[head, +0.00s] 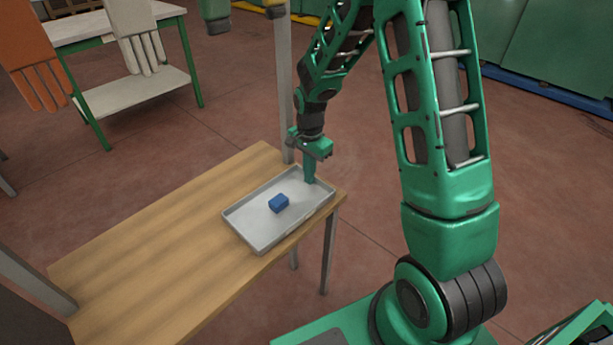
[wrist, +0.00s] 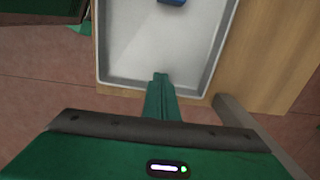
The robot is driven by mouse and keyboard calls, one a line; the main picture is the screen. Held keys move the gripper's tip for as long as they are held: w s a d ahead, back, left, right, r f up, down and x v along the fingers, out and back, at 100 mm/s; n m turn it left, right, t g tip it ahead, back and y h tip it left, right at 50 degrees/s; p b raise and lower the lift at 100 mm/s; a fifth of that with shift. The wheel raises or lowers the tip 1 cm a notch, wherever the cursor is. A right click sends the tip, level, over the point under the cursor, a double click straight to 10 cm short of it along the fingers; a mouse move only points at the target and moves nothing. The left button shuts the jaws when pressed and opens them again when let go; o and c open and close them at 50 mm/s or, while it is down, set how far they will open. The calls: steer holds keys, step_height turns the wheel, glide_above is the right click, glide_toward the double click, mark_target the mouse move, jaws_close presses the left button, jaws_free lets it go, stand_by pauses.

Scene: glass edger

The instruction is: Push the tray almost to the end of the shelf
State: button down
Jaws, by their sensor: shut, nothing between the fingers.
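The grey tray (head: 257,240) lies flat near the right end of the wooden shelf (head: 150,250). A blue block (head: 278,203) sits inside it, near the middle. My gripper (head: 309,180) is shut and points down at the tray's right end. In the wrist view the shut fingertips (wrist: 160,77) overlap the near wall of the tray (wrist: 104,50). I cannot tell whether they touch it. The blue block (wrist: 172,2) is partly cut off at the top of that view.
A grey post (head: 284,90) stands behind the shelf, close to my gripper. The shelf's left half is bare. A white table with green legs (head: 120,30) stands at the back left. Gloves (head: 30,60) hang at the upper left.

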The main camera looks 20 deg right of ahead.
mark_target(300, 190)
steer(key=a, duration=0.1)
steer(key=s+a, duration=0.1)
steer(key=a, duration=0.1)
steer(key=shift+s+a, duration=0.3)
steer(key=shift+a, duration=0.1)
step_height(300, 190, up, 10)
steer(key=s+d+r+n, duration=0.2)
steer(key=s+d+r, duration=0.2)
steer(key=s+d, duration=0.25)
steer(key=s+d+r+n, duration=0.1)
steer(key=s+d+r, duration=0.4)
steer(key=s, duration=0.2)
steer(key=s+d+n, duration=0.1)
steer(key=s+n, duration=0.1)
steer(key=s, duration=0.6)
steer(key=s+d+r+n, duration=0.1)
steer(key=s+n, duration=0.1)
steer(key=s, duration=0.7)
steer(key=shift+s+d+r, duration=0.15)
steer(key=shift+s+d, duration=0.1)
steer(key=shift+d, duration=0.05)
